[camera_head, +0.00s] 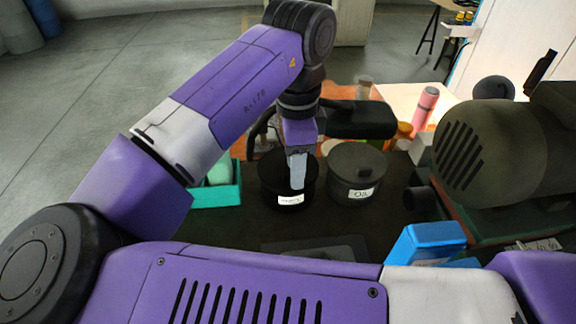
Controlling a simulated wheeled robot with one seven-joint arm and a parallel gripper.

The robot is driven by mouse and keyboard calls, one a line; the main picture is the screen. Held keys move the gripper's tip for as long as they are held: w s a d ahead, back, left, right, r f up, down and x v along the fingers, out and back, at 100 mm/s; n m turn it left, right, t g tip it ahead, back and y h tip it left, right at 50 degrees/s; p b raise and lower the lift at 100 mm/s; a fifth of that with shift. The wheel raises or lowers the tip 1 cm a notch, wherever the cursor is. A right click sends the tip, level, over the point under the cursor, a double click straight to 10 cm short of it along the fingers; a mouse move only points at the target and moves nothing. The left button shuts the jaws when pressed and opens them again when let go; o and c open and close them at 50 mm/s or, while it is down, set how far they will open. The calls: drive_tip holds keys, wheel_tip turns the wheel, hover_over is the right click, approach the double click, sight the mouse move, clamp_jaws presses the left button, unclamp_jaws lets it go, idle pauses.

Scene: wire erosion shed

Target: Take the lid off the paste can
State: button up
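A black can (272,190) with a small white label stands on the dark bench top near the middle. The label's writing is too small to read surely. Beside it on the right is a dark grey-green can (345,187) labelled "Oil", with a knobbed lid (362,165) on top. My gripper (298,183) points down over the black can, its pale finger in front of the can's top and upper side. It hides part of the can's top, so I cannot tell whether a lid is there or whether the fingers touch it. Only one finger shows clearly.
A teal tray (222,194) stands left of the cans. A blue box (425,243) lies at the front right, by a large dark motor-like machine (500,140). A pink bottle (425,108) and orange items (400,135) stand behind.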

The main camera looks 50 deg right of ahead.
drive_tip(key=shift+f, duration=0.25)
clamp_jaws()
drive_tip(key=shift+r, duration=0.1)
